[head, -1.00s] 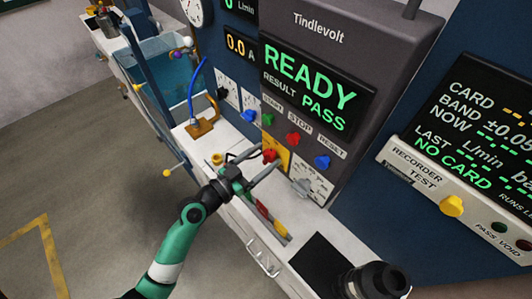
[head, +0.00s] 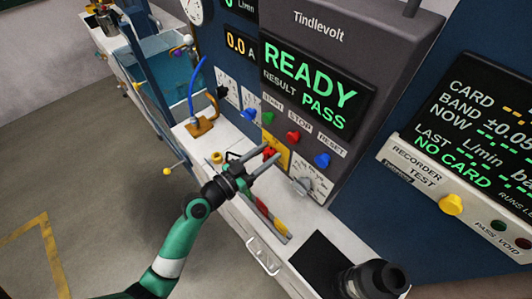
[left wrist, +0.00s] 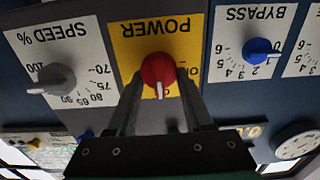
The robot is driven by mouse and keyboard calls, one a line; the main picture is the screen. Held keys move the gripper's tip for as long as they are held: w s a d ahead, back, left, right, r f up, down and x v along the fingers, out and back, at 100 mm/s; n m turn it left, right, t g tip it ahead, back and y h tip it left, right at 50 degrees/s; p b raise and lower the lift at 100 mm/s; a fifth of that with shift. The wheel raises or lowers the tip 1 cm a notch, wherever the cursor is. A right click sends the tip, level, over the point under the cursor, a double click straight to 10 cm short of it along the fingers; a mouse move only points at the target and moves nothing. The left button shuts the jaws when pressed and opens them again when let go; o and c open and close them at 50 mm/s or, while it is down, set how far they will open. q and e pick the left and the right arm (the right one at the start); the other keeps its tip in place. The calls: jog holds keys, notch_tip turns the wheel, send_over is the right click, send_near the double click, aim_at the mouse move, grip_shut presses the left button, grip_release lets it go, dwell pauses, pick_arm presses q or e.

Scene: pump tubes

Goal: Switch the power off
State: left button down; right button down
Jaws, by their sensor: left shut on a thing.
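The red power knob (left wrist: 158,70) sits on a yellow POWER plate (left wrist: 125,40), which shows upside down in the left wrist view. Its white pointer line points toward the bottom of that picture. ON is readable to the right of the knob; an OFF mark cannot be made out. My left gripper (left wrist: 158,92) is shut on the knob, one finger on each side. In the head view, my left gripper (head: 273,157) reaches the yellow plate (head: 283,151) from the lower left, partly covering the knob (head: 268,152). My right gripper is not in view.
A grey speed knob (left wrist: 55,79) and a blue bypass knob (left wrist: 262,51) flank the power plate. Above are green start (head: 267,118), red stop (head: 292,137) and blue reset (head: 322,160) buttons. The display (head: 315,85) reads READY, RESULT PASS.

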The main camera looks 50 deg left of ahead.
pick_arm(q)
jog(key=n, duration=0.4)
jog(key=shift+a+n, duration=0.25)
jog(key=shift+n, duration=0.05)
jog(key=shift+a+f+n+p, duration=0.15)
jog(key=shift+n+p, duration=0.3)
jog(key=shift+n, duration=1.8)
jog(key=shift+a+f+n+p, duration=0.15)
jog(key=shift+n+p, duration=0.35)
jog(key=shift+n, duration=1.7)
jog(key=shift+a+f+n+p, duration=0.1)
jog(key=shift+f+n+p, duration=0.25)
jog(key=shift+n, duration=1.9)
jog(key=shift+c, duration=1.6)
grip_release()
jog(key=shift+s, duration=0.1)
